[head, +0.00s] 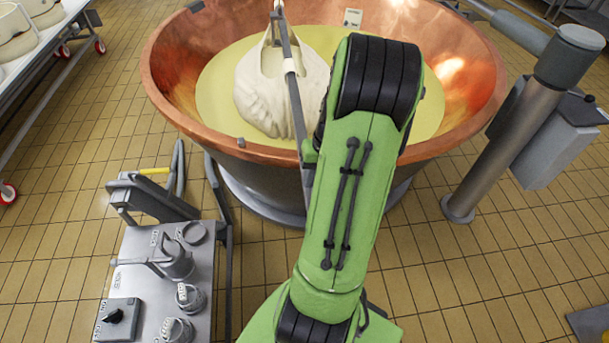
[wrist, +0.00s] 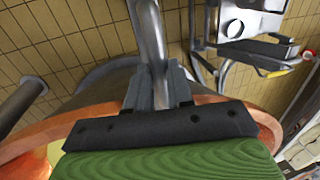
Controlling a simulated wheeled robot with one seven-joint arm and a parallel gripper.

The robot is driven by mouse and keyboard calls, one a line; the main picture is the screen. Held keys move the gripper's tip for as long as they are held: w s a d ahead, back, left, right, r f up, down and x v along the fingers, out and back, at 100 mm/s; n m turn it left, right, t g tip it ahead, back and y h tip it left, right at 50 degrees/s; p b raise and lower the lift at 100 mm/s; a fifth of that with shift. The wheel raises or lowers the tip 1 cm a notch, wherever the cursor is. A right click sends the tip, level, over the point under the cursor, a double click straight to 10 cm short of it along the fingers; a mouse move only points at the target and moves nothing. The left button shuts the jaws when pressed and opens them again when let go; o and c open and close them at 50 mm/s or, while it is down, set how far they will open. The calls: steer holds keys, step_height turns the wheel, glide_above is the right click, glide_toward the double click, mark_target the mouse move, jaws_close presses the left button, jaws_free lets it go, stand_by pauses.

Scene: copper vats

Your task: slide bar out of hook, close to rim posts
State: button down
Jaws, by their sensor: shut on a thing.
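A long grey bar (head: 292,92) runs from the top of the head view down over the near rim of the copper vat (head: 180,92). A white cloth bundle (head: 262,98) hangs at the bar, partly in the yellow liquid, with a pale band around the bar. A light metal piece, perhaps the hook (head: 278,6), shows at the bar's far end; contact there is unclear. A small rim post (head: 241,142) stands on the near rim. My gripper (wrist: 157,78) is shut on the bar in the wrist view; in the head view my green arm mostly hides it.
A grey steel cart (head: 140,265) with valves and a frame stands left of the vat. A thick grey column (head: 505,150) with a box stands at the right. Tiled floor is open between cart and racks.

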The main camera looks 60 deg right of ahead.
steer(key=s+d+p, duration=0.1)
steer(key=s+d, duration=0.7)
steer(key=s, duration=0.1)
steer(key=shift+m+p, duration=0.3)
steer(key=shift+p, duration=0.05)
steer(key=shift+r, duration=0.1)
steer(key=c, duration=1)
jaws_free()
steer(key=shift+c, duration=0.2)
steer(key=shift+a, duration=0.1)
steer(key=shift+w, duration=0.1)
steer(key=p+v, duration=0.3)
steer(key=v, duration=1.2)
steer(key=shift+a+r+p, duration=0.1)
steer(key=shift+r+p, duration=0.2)
steer(key=shift+p, duration=0.1)
